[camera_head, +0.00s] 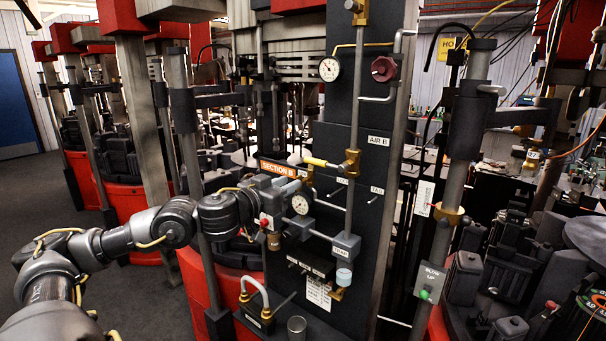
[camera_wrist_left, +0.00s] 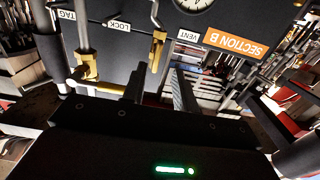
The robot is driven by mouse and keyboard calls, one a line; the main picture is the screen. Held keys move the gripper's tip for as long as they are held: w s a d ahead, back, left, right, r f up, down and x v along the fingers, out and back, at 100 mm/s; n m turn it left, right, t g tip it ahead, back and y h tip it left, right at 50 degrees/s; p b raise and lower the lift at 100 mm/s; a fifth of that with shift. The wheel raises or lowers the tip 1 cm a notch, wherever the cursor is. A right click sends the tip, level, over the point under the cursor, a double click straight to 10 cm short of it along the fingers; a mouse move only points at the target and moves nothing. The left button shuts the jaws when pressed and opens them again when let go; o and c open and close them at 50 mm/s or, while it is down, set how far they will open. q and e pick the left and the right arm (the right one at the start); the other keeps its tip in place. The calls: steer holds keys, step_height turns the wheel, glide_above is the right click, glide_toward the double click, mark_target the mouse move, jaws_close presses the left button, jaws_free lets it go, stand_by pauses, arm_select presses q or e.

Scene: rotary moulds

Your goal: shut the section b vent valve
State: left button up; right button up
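The orange SECTION B sign (camera_head: 279,169) is on the dark panel; it also shows upside down in the left wrist view (camera_wrist_left: 235,42). Near the VENT label (camera_wrist_left: 188,37) is a small brass valve (camera_wrist_left: 157,48), which shows in the head view (camera_head: 308,176) just beyond my gripper. My left gripper (camera_head: 293,188) is in front of the panel, just below the sign. In the left wrist view its two dark fingers (camera_wrist_left: 158,88) are apart with nothing between them; the brass valve lies beyond the gap. The head view does not show clearly whether they touch. My right gripper is out of view.
A second brass valve (camera_head: 352,163) with a yellow handle is close on the right, near the AIR B label (camera_head: 378,140). A gauge (camera_head: 301,203), pipes and a grey block (camera_head: 346,246) sit below. A red knob (camera_head: 384,69) is higher up.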

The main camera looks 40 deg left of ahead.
mark_target(301, 177)
arm_select(q)
steer(key=w+p, duration=0.2)
steer(key=w, duration=0.3)
steer(key=shift+w+d+r, duration=0.1)
steer(key=shift+w+d, duration=0.05)
steer(key=shift+w, duration=0.55)
jaws_close()
